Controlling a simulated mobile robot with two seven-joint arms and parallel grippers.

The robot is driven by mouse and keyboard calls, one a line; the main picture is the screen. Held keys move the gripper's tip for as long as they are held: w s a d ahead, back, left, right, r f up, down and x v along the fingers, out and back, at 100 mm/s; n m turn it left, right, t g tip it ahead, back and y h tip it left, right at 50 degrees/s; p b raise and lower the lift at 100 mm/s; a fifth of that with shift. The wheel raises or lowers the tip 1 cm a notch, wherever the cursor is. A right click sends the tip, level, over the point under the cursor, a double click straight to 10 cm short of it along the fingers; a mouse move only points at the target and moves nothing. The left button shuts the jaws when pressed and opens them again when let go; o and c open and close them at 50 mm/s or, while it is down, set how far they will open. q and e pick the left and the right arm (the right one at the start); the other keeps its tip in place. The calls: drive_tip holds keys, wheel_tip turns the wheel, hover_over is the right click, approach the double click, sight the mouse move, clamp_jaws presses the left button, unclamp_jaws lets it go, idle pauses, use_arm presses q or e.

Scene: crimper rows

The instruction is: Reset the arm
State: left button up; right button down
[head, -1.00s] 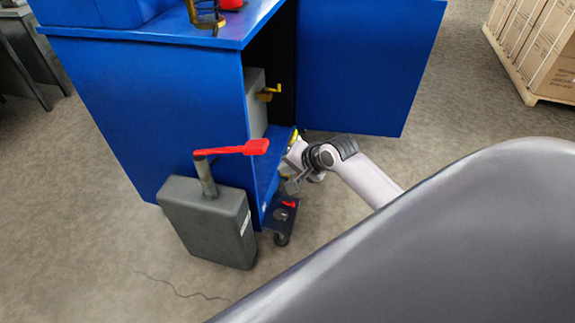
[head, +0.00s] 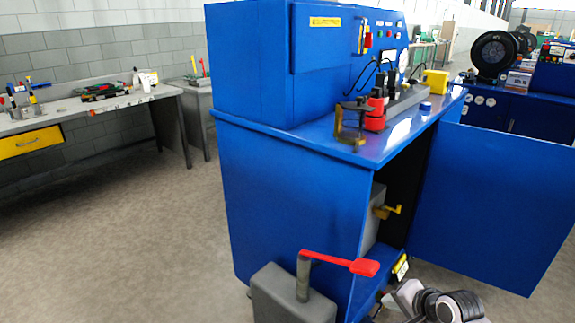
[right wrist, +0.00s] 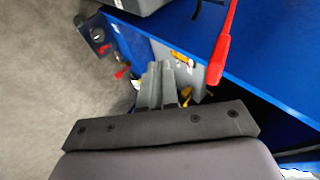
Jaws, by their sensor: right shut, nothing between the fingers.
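My right gripper (head: 386,302) is at the bottom edge of the head view, low beside the open front of the blue cabinet (head: 285,195). In the right wrist view its grey fingers (right wrist: 158,84) are together with nothing between them. Part of the gripper is cut off or hidden behind my wrist in the head view. My left gripper is in neither current view.
A grey box (head: 285,298) with a red lever (head: 340,262) stands left of my right gripper. The blue door (head: 495,205) stands open at right. A workbench (head: 75,115) is at far left, with clear floor before it.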

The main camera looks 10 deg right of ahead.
drive_tip(key=s+a+f+n, duration=0.2)
drive_tip(key=s+a+n, duration=0.1)
drive_tip(key=s, duration=0.4)
drive_tip(key=s+a+f+n+t, duration=0.1)
drive_tip(key=s+a+f+n, duration=0.1)
drive_tip(key=s+a+n, duration=0.2)
drive_tip(key=s+a+f+n+t, duration=0.1)
drive_tip(key=s+a+n, duration=0.3)
drive_tip(key=s, duration=0.6)
drive_tip(key=f+n, duration=0.1)
drive_tip(key=n, duration=0.1)
drive_tip(key=shift+s+n, duration=0.15)
drive_tip(key=shift+n, duration=0.15)
drive_tip(key=shift+d+f, duration=0.1)
